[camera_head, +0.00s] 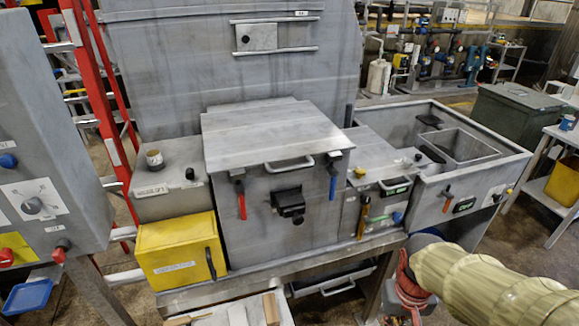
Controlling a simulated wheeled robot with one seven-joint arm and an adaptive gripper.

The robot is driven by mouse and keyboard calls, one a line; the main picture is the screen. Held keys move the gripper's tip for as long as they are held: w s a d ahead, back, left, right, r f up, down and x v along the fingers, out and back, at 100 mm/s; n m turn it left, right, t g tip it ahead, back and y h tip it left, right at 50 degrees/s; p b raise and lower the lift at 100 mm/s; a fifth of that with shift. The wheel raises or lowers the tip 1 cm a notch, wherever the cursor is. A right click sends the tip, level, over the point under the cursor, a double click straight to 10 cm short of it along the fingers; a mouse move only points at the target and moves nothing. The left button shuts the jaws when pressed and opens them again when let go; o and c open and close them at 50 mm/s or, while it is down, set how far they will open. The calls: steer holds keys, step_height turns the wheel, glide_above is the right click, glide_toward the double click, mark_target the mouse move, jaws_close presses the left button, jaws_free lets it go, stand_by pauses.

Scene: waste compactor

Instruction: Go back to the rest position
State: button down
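The grey waste compactor has a closed flat lid (275,130) with a handle on its front edge. Its front box (270,205) carries a black latch, a red-handled lever (241,200) and a blue-handled lever (332,182). My arm, in a cream ribbed sleeve, enters at the lower right and reaches left. A red and grey part shows at its left end, in front of the bench's right side. I make out no gripper fingers, so whether they are open or shut does not show.
A yellow box (180,252) sits left of the compactor. An open grey sink-like tray (460,145) is on the right. A control cabinet (45,170) and red ladder (102,95) stand at the left. A side table (565,135) is at the far right, with floor between.

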steer(key=s+a+r+t, duration=0.2)
steer(key=r, duration=0.5)
steer(key=s+a+r+n+t, duration=0.1)
steer(key=s+a+r+t, duration=0.1)
steer(key=r, duration=0.5)
steer(key=shift+a+r+t, duration=0.15)
steer(key=shift+r+t, duration=0.1)
steer(key=shift+t, duration=0.35)
